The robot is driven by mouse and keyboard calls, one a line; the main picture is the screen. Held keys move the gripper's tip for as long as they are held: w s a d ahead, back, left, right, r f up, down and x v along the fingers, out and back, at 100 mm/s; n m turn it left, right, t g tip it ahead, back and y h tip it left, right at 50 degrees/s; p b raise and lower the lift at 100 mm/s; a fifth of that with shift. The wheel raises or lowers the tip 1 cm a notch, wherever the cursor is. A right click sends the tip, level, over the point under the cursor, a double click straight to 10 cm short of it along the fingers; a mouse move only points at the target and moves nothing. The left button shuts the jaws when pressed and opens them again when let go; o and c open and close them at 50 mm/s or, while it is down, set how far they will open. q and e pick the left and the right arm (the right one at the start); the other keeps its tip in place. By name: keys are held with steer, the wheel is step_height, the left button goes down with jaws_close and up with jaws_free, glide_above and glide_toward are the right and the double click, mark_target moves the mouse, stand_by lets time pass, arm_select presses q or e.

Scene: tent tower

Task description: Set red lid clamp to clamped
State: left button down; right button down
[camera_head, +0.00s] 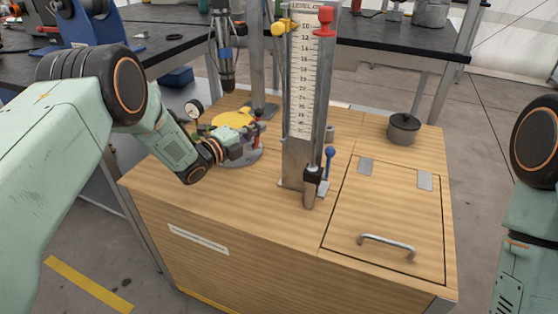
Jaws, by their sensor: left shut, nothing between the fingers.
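A round grey vessel (250,156) with a yellow lid (231,118) stands on the wooden cabinet top, left of the tall scale. A small clamp with a red part (258,112) stands upright at the lid's right edge. My left gripper (236,146) comes in from the left, shut and empty, at the vessel's front, just left of and below the red clamp. I cannot tell whether it touches the clamp or vessel. The gripper hides part of the vessel. Of my right arm only links show at the right edge; its gripper is out of view.
A round gauge (194,108) sits left of the lid. A tall measuring scale (302,80) with red and yellow knobs stands to the right. The wood in front of the vessel is clear.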

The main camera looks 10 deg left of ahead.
arm_select(q)
steer(key=shift+w+a+r, duration=0.15)
steer(key=shift+a, duration=0.35)
arm_select(e)
steer(key=shift+f, duration=0.15)
arm_select(q)
steer(key=shift+a, duration=0.25)
stand_by(0.3)
